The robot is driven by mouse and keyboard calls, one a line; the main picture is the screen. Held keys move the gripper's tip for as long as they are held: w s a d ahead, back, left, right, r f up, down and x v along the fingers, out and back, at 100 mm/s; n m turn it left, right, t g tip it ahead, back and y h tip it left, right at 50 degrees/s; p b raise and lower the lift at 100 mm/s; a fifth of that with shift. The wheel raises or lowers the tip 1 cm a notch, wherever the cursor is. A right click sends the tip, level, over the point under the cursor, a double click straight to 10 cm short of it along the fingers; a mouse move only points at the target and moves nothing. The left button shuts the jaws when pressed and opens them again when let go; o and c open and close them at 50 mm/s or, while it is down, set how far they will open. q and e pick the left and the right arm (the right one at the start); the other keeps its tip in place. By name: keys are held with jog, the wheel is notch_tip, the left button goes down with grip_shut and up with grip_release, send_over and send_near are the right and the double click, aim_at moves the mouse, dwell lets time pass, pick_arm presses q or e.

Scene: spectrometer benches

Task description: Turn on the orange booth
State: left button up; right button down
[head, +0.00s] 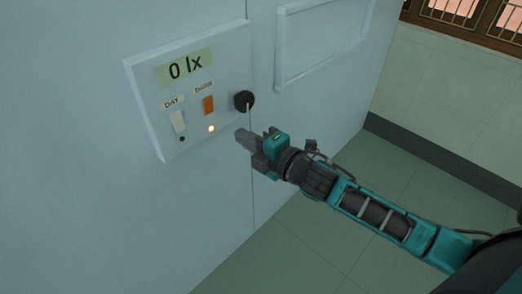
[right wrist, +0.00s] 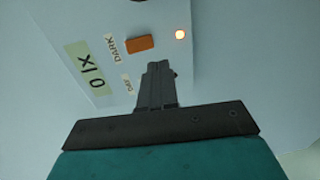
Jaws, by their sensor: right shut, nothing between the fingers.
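A pale control panel (head: 158,122) is fixed to a light blue-grey wall. Its display (head: 184,66) reads "0 lx". An orange switch (head: 208,105) sits under the label DARK, and the small lamp (head: 211,128) below it glows. A white switch (head: 178,121) sits under DAY, with a dark lamp (head: 182,139) below. My right gripper (head: 243,138) is shut and empty, just right of the panel's lower edge. In the right wrist view its fingers (right wrist: 159,70) point toward the panel, below the orange switch (right wrist: 140,43) and the lit lamp (right wrist: 181,34). My left gripper is out of view.
A black knob (head: 244,101) sticks out at the panel's right edge, above my right gripper. A raised frame (head: 281,48) is on the wall at the upper right. The green tiled floor (head: 325,225) is clear around my right arm.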

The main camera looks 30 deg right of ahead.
jog(key=shift+f+v, duration=0.2)
jog(key=shift+v, duration=0.85)
jog(key=shift+f+v, duration=0.2)
jog(key=shift+v, duration=0.85)
jog(key=s+a+f+m+g+h, duration=0.2)
jog(key=s+f+m+g+h, duration=0.1)
jog(key=s+f+m, duration=1.1)
notch_tip(320, 180, down, 4)
jog(key=m+g, duration=0.1)
jog(key=m, duration=0.4)
jog(key=shift+s+a+f+g+h, duration=0.15)
jog(key=shift+s+a+g+h, duration=0.15)
jog(key=shift+s+a+g, duration=0.1)
